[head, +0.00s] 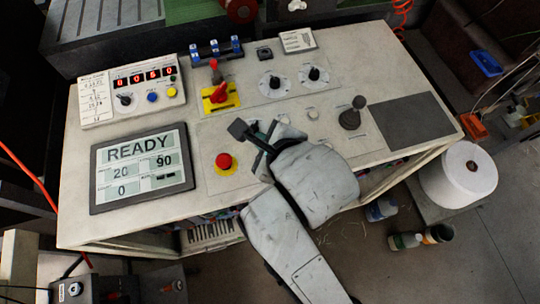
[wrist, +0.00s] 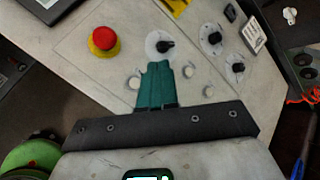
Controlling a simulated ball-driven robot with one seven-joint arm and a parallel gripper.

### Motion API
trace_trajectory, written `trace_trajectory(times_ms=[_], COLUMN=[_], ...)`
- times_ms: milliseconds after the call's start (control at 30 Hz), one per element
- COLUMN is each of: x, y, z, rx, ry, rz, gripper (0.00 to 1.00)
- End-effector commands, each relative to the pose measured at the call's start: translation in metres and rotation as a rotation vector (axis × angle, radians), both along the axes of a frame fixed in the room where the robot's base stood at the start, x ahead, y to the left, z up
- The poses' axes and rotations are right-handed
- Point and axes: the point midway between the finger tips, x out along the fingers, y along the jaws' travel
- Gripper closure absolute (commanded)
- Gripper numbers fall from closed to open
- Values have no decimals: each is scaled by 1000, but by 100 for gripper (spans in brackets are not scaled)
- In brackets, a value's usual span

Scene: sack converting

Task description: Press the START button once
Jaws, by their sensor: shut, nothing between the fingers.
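My gripper (wrist: 158,66) is shut and empty, its green fingertips together over the control panel. In the head view my gripper (head: 268,132) is over the panel's front middle, right of the red mushroom button (head: 225,161). Several small pale round buttons show around the fingertips in the wrist view: one to the left (wrist: 134,82), one to the right (wrist: 188,71) and one lower right (wrist: 208,90). Their labels are too small to read, so I cannot tell which is START. Whether the fingers touch the panel is unclear. The display (head: 142,166) reads READY.
A black knob on a white dial (wrist: 164,45) stands just beyond the fingertips. A red-yellow switch (head: 220,96), dark joystick (head: 352,114) and two dials are on the panel. A counter box (head: 133,88) stands back left. A dark pad (head: 412,121) lies at right.

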Motion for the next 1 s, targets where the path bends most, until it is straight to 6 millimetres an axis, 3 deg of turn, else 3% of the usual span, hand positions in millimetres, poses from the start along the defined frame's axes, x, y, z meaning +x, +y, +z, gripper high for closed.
trace_trajectory(times_ms=[467,1000], x=[0,0], y=[-1,-1], z=[-11,-76], rx=[-3,-3], ry=[2,1], rz=[1,1], gripper=[100,100])
